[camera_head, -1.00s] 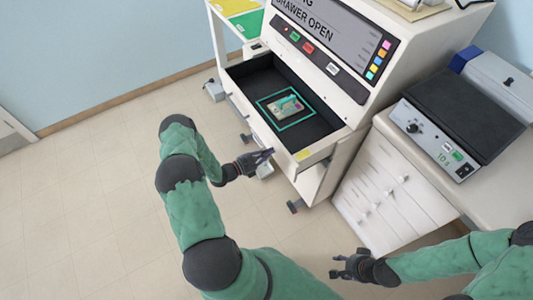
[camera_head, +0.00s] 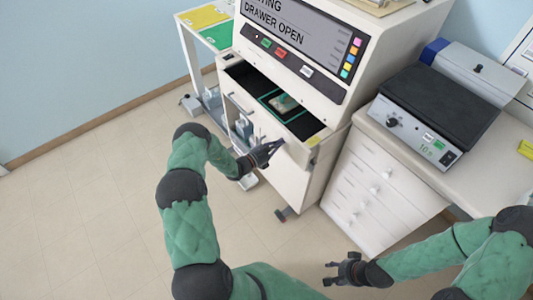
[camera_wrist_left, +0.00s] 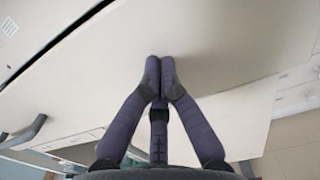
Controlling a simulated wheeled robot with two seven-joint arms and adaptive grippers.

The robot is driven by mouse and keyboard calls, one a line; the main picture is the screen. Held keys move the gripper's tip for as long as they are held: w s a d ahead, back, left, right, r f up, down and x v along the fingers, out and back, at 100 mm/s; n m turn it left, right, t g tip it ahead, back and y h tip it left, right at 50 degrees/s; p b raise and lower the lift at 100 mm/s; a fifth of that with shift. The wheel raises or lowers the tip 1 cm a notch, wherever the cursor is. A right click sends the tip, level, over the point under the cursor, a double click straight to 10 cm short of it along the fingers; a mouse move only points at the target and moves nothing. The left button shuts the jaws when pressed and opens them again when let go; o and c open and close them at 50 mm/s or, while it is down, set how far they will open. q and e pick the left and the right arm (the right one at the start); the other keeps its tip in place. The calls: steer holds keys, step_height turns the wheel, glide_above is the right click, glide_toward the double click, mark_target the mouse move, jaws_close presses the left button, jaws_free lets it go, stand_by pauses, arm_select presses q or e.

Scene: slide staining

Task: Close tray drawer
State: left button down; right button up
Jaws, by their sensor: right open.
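The tray drawer (camera_head: 312,140) of the white staining machine is partly open, with its black inside showing as a narrow strip. A slide carrier (camera_head: 284,103) lies inside a green outline in it. The machine's screen (camera_head: 300,32) reads "DRAWER OPEN". My left gripper (camera_head: 272,147) is at the drawer's white front, near its right part. In the left wrist view my left fingers (camera_wrist_left: 160,66) are together with nothing between them, against or very close to a pale flat panel. My right gripper (camera_head: 332,275) is open and empty, low over the floor.
A white cabinet with several drawers (camera_head: 372,190) stands right of the machine, bearing a black-topped hot plate (camera_head: 437,108). A side table with yellow (camera_head: 203,16) and green (camera_head: 217,36) sheets stands at left. The floor (camera_head: 90,190) at left is clear.

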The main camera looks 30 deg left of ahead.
mark_target(286, 138)
arm_select(q)
steer(key=b+x, duration=0.1)
steer(key=x, duration=0.3)
steer(key=shift+w+d, duration=0.1)
steer(key=shift+w, duration=0.05)
steer(key=shift+w+r, duration=0.1)
steer(key=shift+w, duration=0.1)
arm_select(e)
steer(key=shift+s+f, duration=0.1)
steer(key=shift+f, duration=0.7)
